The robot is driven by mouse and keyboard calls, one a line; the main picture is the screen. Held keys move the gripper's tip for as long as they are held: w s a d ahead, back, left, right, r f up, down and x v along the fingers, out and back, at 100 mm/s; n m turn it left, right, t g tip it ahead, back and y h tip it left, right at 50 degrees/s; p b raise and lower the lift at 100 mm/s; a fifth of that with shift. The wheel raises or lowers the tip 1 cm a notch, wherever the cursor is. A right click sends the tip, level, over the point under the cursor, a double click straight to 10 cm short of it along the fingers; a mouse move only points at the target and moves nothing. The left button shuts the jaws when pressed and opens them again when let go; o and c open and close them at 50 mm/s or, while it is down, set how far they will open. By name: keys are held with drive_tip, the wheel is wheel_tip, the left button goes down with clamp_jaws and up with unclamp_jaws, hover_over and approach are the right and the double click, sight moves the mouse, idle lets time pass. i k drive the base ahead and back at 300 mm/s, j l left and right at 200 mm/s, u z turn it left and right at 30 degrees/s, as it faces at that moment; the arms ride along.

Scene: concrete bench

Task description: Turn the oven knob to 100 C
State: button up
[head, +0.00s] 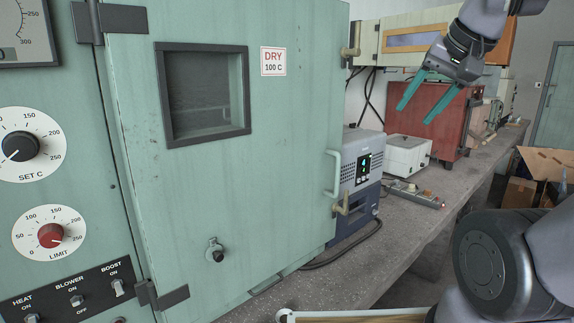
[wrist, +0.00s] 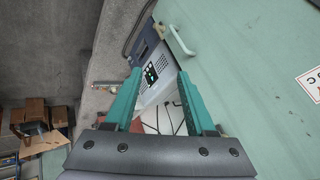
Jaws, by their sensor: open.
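The black SET C knob (head: 20,146) sits on a round white dial (head: 30,172) at the left edge of the head view. Its white pointer mark faces lower left. The dial's left side is cut off, so the number there cannot be read; 150, 200 and 250 show. The oven door (head: 290,170) is pale green and carries a "DRY 100 C" sign (head: 273,61). My gripper (head: 415,114) is open and empty, up at the right, far from the knob. Its teal fingers (wrist: 159,74) are apart in the wrist view, which does not show the knob.
A red LIMIT knob (head: 50,235) is below the SET C dial, above the HEAT, BLOWER and BOOST switches (head: 77,300). The door's handle (head: 335,174) sticks out. A blue-grey instrument (head: 362,165), white box (head: 407,155) and red cabinet (head: 430,115) stand along the bench (head: 405,232).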

sight(17, 146)
drive_tip(key=k+j+u, duration=0.2)
drive_tip(key=k+j, duration=0.55)
drive_tip(key=k+j+u, duration=0.2)
drive_tip(key=k+j, duration=0.5)
drive_tip(key=j, duration=0.15)
